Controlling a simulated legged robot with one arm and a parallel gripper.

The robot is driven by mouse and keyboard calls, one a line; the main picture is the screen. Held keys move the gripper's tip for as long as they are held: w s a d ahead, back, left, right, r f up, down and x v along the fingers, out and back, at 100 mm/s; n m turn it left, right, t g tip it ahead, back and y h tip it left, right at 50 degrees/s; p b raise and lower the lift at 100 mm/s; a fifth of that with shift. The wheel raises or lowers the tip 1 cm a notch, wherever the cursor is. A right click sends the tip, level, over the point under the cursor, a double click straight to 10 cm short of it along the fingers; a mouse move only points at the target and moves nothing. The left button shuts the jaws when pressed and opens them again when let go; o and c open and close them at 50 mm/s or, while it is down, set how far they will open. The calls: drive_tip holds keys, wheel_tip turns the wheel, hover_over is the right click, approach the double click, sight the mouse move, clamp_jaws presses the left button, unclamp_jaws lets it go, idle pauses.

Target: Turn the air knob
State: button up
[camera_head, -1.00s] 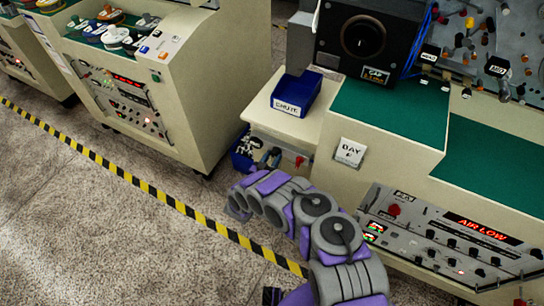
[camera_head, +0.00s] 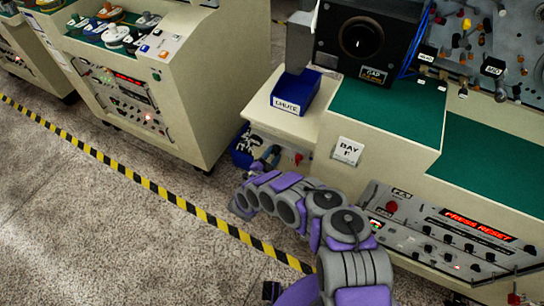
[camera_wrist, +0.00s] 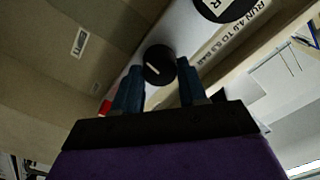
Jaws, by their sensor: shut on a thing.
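The air knob (camera_wrist: 156,68) is a round black knob with a white pointer line, on a pale panel in the wrist view. The line slants from upper left to lower right. My gripper (camera_wrist: 159,66) has its two dark blue fingers on either side of the knob, shut on it. In the head view my arm reaches toward the low cream cabinet, and the knob cannot be made out there. The display (camera_head: 477,224) on the right-hand control panel reads "PRESS RESET" in red.
A blue chute bin (camera_head: 297,91) stands on the low cabinet. A red button (camera_head: 391,207) is on the control panel. Yellow-black tape (camera_head: 152,185) crosses the open floor at left.

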drive_tip(key=shift+f+m, duration=0.1)
drive_tip(key=shift+m, duration=0.5)
drive_tip(key=o, duration=1.1)
drive_tip(key=shift+c, duration=0.2)
drive_tip(key=v, duration=1.7)
drive_tip(key=shift+s+a+p, duration=0.2)
drive_tip(key=shift+p, duration=0.1)
drive_tip(key=shift+f, duration=0.1)
